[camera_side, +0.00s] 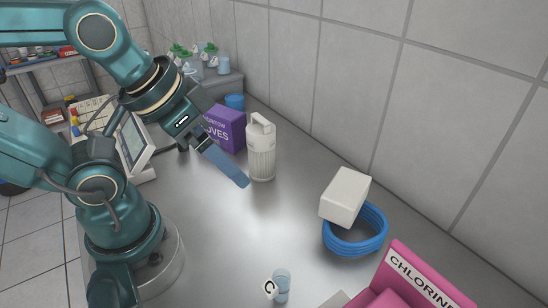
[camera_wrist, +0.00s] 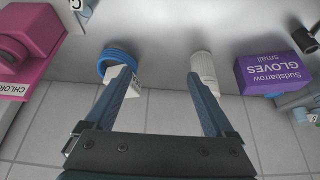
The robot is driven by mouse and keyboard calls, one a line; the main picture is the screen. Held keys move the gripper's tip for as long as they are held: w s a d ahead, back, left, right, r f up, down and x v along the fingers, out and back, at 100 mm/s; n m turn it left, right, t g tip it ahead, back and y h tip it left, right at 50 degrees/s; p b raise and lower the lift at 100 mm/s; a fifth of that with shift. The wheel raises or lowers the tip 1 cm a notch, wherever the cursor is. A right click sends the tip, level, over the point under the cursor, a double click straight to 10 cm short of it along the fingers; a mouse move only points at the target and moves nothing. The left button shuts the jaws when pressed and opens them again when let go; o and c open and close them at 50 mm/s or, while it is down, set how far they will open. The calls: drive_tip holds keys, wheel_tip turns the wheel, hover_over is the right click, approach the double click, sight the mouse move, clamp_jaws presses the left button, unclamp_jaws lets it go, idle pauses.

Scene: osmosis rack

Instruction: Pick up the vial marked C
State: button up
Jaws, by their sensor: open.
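A white ribbed bottle (camera_side: 261,150) and a purple gloves box (camera_side: 226,128) stand behind my gripper. A blue coil (camera_side: 355,232) with a white block (camera_side: 345,196) lies at right, near the wall. A pink chlorine container (camera_side: 420,280) is right of the vial. The middle bench is clear.

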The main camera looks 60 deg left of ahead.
drive_tip(key=n+g+h, duration=0.5)
drive_tip(key=g, duration=0.2)
approach(276, 287)
drive_tip(key=s+a+r, duration=0.2)
drive_tip(key=a, duration=0.1)
drive_tip(key=w+d+f+n+g+h, duration=0.1)
drive_tip(key=d+n+g+h, duration=0.2)
drive_tip(key=shift+w+d+f+n+g+h, duration=0.25)
drive_tip(key=shift+f+n+h, duration=0.5)
drive_tip(key=shift+f, duration=0.8)
drive_tip(key=shift+w+f+n+g+h, duration=0.35)
drive_tip(key=shift+f+n+h, duration=0.4)
drive_tip(key=shift+f, duration=0.8)
drive_tip(key=shift+w+d+f+n+g+h, duration=0.25)
drive_tip(key=shift+f+n+h, duration=0.45)
drive_tip(key=shift+f, duration=0.85)
wheel_tip(276, 287, down, 2)
drive_tip(key=shift+a+f, duration=0.1)
drive_tip(key=shift+f, duration=0.05)
drive_tip(key=shift+x, duration=1.45)
